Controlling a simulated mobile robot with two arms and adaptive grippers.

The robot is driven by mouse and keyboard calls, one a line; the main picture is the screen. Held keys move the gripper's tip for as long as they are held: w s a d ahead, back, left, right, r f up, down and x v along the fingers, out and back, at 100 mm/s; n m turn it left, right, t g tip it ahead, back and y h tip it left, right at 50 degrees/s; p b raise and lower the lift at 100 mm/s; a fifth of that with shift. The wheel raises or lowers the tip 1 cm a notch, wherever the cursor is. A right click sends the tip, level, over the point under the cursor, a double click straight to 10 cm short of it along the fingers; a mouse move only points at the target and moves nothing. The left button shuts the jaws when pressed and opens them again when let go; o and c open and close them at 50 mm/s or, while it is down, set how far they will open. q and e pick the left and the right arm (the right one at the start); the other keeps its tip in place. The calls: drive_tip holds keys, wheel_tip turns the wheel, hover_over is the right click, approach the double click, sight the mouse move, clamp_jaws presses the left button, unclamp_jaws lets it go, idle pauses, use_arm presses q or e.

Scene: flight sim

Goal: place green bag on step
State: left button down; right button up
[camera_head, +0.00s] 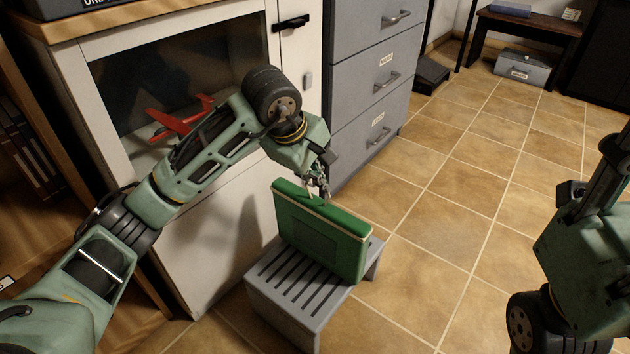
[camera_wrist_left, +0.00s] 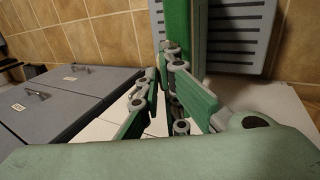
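The green bag (camera_head: 322,232), a flat box-like case with pale trim, stands upright on the grey slatted step (camera_head: 275,290). It lies toward the step's right side; I cannot tell whether its base presses fully on the slats. My left gripper (camera_head: 319,188) is at the bag's top edge, by the handle. In the left wrist view my left gripper's fingers (camera_wrist_left: 161,68) draw close together beside the green bag (camera_wrist_left: 180,22), with the step (camera_wrist_left: 238,38) behind. They look shut on the handle, though the contact is partly hidden. My right arm shows at the right edge, its fingertips out of view.
A white cabinet (camera_head: 215,240) with a dark glass front and a red model plane (camera_head: 180,120) stands behind the step. Grey drawers (camera_head: 370,80) stand right of it. Tiled floor (camera_head: 470,200) is clear to the right. A dark bench (camera_head: 530,22) is at the back.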

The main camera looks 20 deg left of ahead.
idle(0.3)
use_arm(q)
drive_tip(key=c, duration=2)
unclamp_jaws()
